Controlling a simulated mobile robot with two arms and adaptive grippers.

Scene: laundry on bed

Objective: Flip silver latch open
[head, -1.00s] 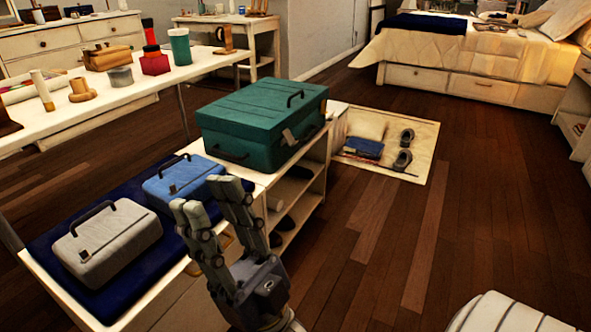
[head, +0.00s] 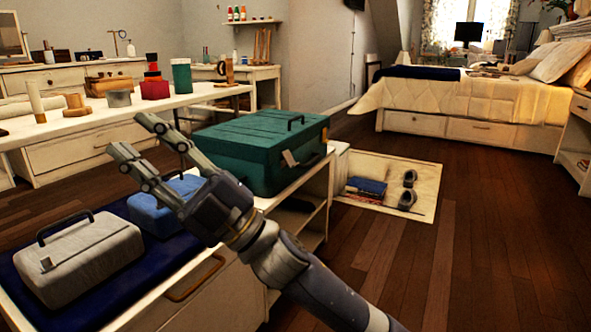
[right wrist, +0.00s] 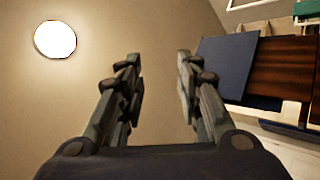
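A teal case (head: 255,150) with a dark top handle stands closed on the white cabinet. A small silver latch (head: 290,158) shows on its front side, near the lid seam. A grey case (head: 80,262) with a dark handle has a small latch-like piece (head: 46,263) on its front. A blue case (head: 165,205) is partly hidden behind my right gripper (head: 128,135). That gripper is open and empty, its fingers pointing up and left, in front of the teal case's left side in the picture. The right wrist view (right wrist: 155,75) shows the fingers apart. My left gripper is not in view.
The grey and blue cases rest on a dark blue cloth (head: 25,290). A long white table (head: 100,118) with jars stands behind. A bed (head: 460,95) is at the back right. The wooden floor (head: 470,260) at the right is clear.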

